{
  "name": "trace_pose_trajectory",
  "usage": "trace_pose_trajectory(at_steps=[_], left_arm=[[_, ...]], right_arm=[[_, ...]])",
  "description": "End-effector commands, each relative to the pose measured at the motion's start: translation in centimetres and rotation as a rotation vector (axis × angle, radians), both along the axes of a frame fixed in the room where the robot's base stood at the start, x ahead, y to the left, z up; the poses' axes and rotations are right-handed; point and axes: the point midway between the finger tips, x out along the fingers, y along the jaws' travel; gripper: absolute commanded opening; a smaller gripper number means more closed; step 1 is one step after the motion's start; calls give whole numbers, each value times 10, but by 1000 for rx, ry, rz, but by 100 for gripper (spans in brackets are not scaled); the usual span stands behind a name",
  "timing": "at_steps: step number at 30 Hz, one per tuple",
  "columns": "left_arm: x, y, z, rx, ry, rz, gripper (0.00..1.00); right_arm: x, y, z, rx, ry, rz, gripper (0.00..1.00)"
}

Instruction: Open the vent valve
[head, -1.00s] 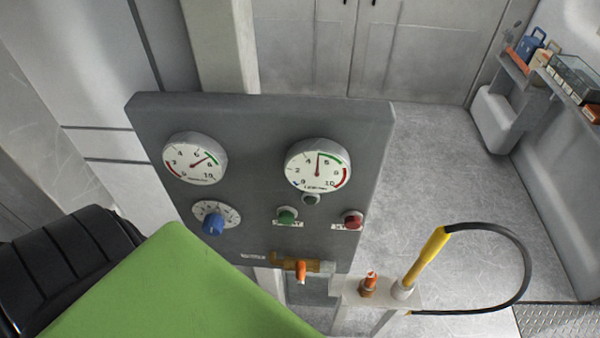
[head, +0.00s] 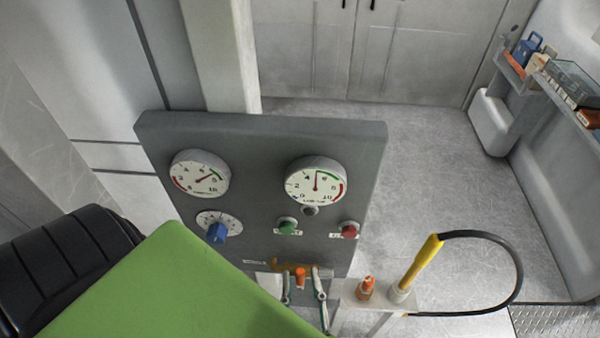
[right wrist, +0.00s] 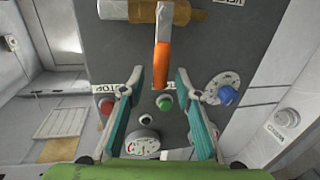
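The vent valve is a brass valve (head: 284,268) with an orange lever (head: 300,278) at the lower edge of the grey panel (head: 262,135). In the right wrist view the brass body (right wrist: 188,16) lies across the top and the orange-gripped lever (right wrist: 161,65) points toward me. My right gripper (head: 304,281) is open, with one finger on each side of the lever. In the right wrist view the open gripper (right wrist: 160,78) shows gaps between both fingers and the lever. My left gripper is not in view.
The panel bears two gauges, a blue knob (head: 217,232), a green button (head: 287,226) and a red button (head: 348,230). Right of the valve, a small bracket holds an orange-topped fitting (head: 367,288) and a yellow nozzle (head: 422,262) with a looping black hose (head: 520,270).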

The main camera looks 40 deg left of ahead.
Motion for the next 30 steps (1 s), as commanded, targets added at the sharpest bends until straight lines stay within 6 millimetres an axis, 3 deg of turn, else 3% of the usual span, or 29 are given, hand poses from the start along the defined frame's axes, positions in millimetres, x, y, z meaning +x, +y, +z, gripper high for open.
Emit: trace_pose_trajectory(at_steps=[6,15,16,19,30], left_arm=[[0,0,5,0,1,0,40],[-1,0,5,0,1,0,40],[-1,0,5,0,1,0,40],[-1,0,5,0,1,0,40],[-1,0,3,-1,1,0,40]], right_arm=[[14,14,0,-1,-1,1,30],[16,15,-1,-1,1,1,30],[16,15,-1,-1,1,1,28],[16,15,-1,-1,1,1,2],[17,13,-2,17,12,1,0]])
